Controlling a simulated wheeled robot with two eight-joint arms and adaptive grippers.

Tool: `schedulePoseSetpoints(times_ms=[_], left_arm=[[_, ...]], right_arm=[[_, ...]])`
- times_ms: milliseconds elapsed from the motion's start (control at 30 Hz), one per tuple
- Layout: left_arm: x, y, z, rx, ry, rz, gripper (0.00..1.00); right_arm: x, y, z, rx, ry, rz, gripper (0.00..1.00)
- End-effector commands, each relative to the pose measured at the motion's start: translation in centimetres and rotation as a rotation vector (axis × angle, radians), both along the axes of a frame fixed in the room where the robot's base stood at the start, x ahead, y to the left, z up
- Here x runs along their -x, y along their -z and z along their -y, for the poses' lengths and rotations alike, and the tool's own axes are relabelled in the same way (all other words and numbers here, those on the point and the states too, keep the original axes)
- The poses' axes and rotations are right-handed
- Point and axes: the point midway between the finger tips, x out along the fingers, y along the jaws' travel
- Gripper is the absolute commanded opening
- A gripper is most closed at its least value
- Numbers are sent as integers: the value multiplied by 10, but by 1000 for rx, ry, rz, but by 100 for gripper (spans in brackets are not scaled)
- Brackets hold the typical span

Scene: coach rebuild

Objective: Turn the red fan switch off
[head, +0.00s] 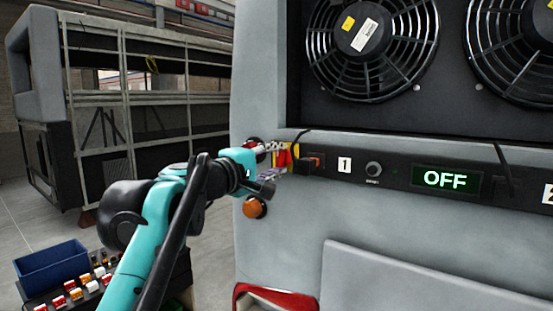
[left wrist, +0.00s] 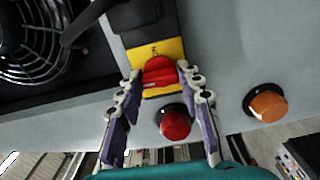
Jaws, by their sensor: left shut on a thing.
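The red fan switch (left wrist: 159,72) is a rotary knob on a yellow plate (left wrist: 171,49), at the end of the black panel on the grey coach body. In the head view the switch (head: 284,158) is partly hidden by my gripper. My left gripper (left wrist: 159,78) has one finger on each side of the knob and is shut on it; it also shows in the head view (head: 277,159). The green display (head: 445,179) on the panel reads "OFF". My right gripper is not in view.
A red lamp (left wrist: 174,122) and an orange lamp (left wrist: 267,103) stick out close to the switch. Black fans (head: 372,45) sit above the panel. A small knob (head: 373,169) is right of label 1. A blue bin (head: 51,268) stands at lower left.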

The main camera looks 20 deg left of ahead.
Motion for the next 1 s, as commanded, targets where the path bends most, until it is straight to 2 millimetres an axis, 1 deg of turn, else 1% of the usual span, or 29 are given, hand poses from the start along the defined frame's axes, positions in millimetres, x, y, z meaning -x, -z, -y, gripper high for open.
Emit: schedulePoseSetpoints(times_ms=[233,633,667,700,733,1000], left_arm=[[0,-1,-1,47,-3,-16,7],[0,0,-1,52,-2,-18,7],[0,0,-1,52,-2,-18,38],[0,0,-1,51,-2,-17,49],[0,0,-1,51,-2,-18,57],[0,0,0,50,-1,-18,57]], right_arm=[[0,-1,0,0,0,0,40],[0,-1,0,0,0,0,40],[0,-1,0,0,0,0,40],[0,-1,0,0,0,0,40],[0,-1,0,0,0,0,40],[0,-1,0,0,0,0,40]])
